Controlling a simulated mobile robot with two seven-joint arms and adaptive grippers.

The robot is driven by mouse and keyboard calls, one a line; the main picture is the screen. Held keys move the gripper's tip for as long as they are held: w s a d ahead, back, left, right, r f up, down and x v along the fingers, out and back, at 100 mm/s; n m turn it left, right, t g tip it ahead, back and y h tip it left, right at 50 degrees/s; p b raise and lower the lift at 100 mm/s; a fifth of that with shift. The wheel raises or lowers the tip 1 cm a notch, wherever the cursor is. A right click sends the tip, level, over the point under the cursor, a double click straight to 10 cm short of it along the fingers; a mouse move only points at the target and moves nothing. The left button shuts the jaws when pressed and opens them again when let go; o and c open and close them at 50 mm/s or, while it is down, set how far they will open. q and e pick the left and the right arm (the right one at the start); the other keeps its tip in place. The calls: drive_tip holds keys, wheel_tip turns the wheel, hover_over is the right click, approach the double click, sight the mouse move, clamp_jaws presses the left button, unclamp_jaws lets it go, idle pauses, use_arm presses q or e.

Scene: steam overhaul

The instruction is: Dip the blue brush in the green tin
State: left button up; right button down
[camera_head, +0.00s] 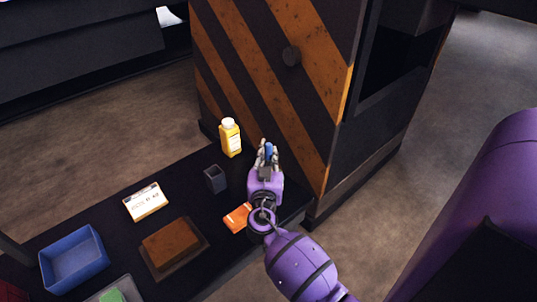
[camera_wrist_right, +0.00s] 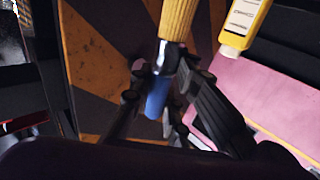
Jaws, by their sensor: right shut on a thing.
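My right gripper (camera_head: 267,150) is shut on the blue brush (camera_head: 269,152), above the far right end of the dark bench. In the right wrist view the brush's blue part (camera_wrist_right: 157,97) sits between the fingers, and a yellow ribbed part (camera_wrist_right: 178,20) extends above it. I cannot identify a green tin for certain. A green thing (camera_head: 111,296) in a grey holder shows at the bottom edge, cut off by the frame. My left gripper is not in view.
A yellow bottle (camera_head: 231,139) stands just left of my right gripper. A striped cabinet (camera_head: 262,85) rises behind.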

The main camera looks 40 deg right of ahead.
sight(269, 144)
drive_tip(key=shift+s+f, duration=0.1)
drive_tip(key=shift+f, duration=0.2)
drive_tip(key=shift+r+p, duration=1.65)
drive_tip(key=shift+r, duration=2.1)
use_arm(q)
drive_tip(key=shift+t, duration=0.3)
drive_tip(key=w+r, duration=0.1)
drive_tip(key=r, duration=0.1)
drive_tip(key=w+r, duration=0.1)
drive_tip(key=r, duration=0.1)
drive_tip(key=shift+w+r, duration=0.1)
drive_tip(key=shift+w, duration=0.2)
